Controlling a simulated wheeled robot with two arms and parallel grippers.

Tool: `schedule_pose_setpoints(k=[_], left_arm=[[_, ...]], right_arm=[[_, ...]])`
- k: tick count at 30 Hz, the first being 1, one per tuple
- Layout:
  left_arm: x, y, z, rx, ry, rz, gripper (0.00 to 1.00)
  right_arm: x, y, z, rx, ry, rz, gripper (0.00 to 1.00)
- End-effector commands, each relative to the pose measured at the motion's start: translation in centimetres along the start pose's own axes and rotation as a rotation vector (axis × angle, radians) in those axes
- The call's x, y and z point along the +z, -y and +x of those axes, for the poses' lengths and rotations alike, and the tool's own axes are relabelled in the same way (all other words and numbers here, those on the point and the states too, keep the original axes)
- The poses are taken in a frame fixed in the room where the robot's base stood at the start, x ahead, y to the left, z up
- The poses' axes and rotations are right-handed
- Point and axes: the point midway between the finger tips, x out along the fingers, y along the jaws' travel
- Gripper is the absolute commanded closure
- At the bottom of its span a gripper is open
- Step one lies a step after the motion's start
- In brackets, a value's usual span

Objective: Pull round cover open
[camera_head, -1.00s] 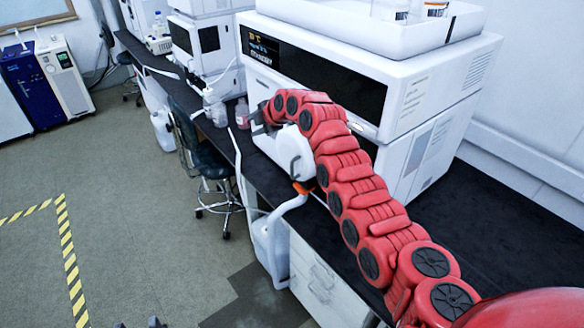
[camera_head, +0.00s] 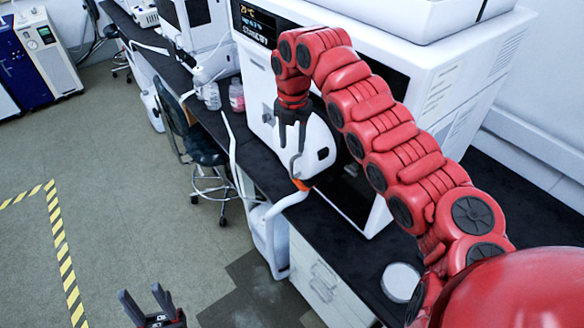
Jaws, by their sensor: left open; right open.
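The white round cover (camera_head: 318,152) is at the front of the large white instrument (camera_head: 460,75), with a dark slot near its right side. A dark area of the instrument front shows to the right of and below the cover. My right gripper (camera_head: 292,142) hangs with its dark fingers pointing down, over the cover's left part. It is open; a thin grey piece, perhaps a handle, shows by its fingertips, and I cannot tell whether they touch. My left gripper (camera_head: 146,304) is open and empty at the bottom left, over the floor.
The black bench (camera_head: 345,262) runs under the instruments, with a white round disc (camera_head: 402,282) lying on it. White tubing (camera_head: 290,200) with an orange end hangs at the bench edge. Small bottles (camera_head: 236,95) stand left of the cover. A dark chair (camera_head: 205,150) stands before the bench.

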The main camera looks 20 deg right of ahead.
Motion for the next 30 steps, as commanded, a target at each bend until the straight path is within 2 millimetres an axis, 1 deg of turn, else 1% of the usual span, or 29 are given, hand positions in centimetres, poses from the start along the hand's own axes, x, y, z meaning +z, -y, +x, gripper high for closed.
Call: schedule_pose_setpoints(k=[1, 6, 9, 15, 21, 27, 28, 30], left_arm=[[-0.2, 0.1, 1.2, 0.0, -0.001, 0.0, 0.5], [-0.5, 0.1, 2.8, 0.0, -0.001, 0.0, 0.5], [-0.6, 0.2, 3.5, 0.0, -0.001, 0.0, 0.5], [-0.8, 0.2, 4.4, 0.0, -0.001, 0.0, 0.5], [-0.8, 0.2, 4.5, 0.0, -0.001, 0.0, 0.5], [-0.8, 0.2, 4.5, 0.0, -0.001, 0.0, 0.5], [-0.8, 0.2, 4.5, 0.0, -0.001, 0.0, 0.5], [-0.8, 0.2, 4.5, 0.0, -0.001, 0.0, 0.5]], right_arm=[[-0.1, 0.3, 0.8, -0.008, -0.008, 0.004, 0.55], [-0.2, 0.2, 4.6, -0.007, -0.007, 0.001, 0.55], [-0.2, 0.1, 6.5, -0.007, -0.006, 0.002, 0.55], [-0.1, 0.1, 9.3, -0.005, -0.005, 0.002, 0.55], [0.0, 0.0, 10.3, 0.0, 0.002, 0.001, 0.55], [0.0, 0.0, 10.4, -0.001, 0.001, 0.001, 0.55], [0.0, 0.0, 10.4, -0.001, 0.001, 0.001, 0.59], [0.0, 0.0, 10.4, -0.001, 0.001, 0.001, 0.71]])
